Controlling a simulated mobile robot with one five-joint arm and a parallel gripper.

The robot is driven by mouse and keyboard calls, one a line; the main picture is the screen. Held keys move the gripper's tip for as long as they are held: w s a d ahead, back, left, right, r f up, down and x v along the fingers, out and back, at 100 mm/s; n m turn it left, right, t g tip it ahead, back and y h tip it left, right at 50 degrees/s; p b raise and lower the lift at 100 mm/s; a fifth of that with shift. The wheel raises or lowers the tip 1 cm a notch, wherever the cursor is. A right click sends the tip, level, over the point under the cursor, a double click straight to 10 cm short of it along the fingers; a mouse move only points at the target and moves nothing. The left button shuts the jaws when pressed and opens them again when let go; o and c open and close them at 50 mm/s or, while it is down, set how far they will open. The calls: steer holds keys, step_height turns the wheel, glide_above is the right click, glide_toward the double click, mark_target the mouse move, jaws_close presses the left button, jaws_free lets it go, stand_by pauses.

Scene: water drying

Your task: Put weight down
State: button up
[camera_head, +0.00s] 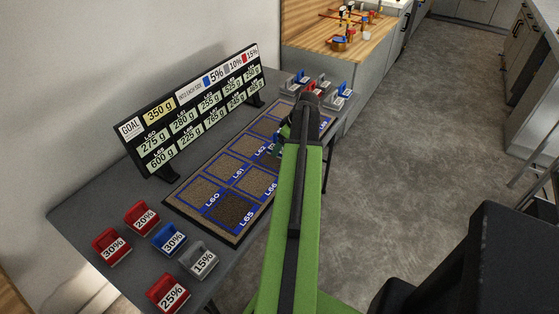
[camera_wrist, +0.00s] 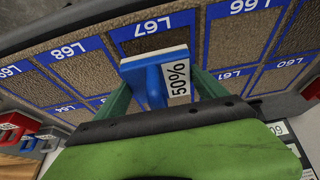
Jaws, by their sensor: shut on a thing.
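My gripper (camera_wrist: 163,88) is shut on a blue weight with a white base and a "50%" label (camera_wrist: 154,84). In the wrist view the weight is in front of the sandy cell marked L67 (camera_wrist: 147,27). I cannot tell whether its base touches the board. In the head view my gripper (camera_head: 276,147) is over the far half of the board (camera_head: 172,199), and my arm covers part of that board. The held weight is mostly hidden there.
A black sign (camera_head: 195,110) with gram values stands along the table's wall side. Red (camera_head: 142,218), blue (camera_head: 169,240) and grey (camera_head: 199,259) weights sit on the near table end. Several more weights (camera_head: 302,78) stand at the far end. Open floor lies to the right.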

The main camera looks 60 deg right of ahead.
steer(key=shift+w+a+f, duration=0.2)
steer(key=shift+w+f, duration=0.25)
steer(key=shift+w, duration=0.25)
step_height(320, 180, down, 4)
steer(key=b, duration=0.4)
steer(key=shift+f+b, duration=0.2)
steer(key=shift+b, duration=0.1)
steer(key=shift+r, duration=0.25)
steer(key=shift+f, duration=0.25)
steer(key=o, duration=1.6)
steer(key=shift+r, duration=0.1)
steer(key=shift+r, duration=0.1)
steer(key=shift+r+p, duration=0.2)
steer(key=shift+p, duration=0.2)
steer(key=p+v, duration=1.1)
steer(key=v, duration=0.1)
steer(key=shift+f, duration=0.1)
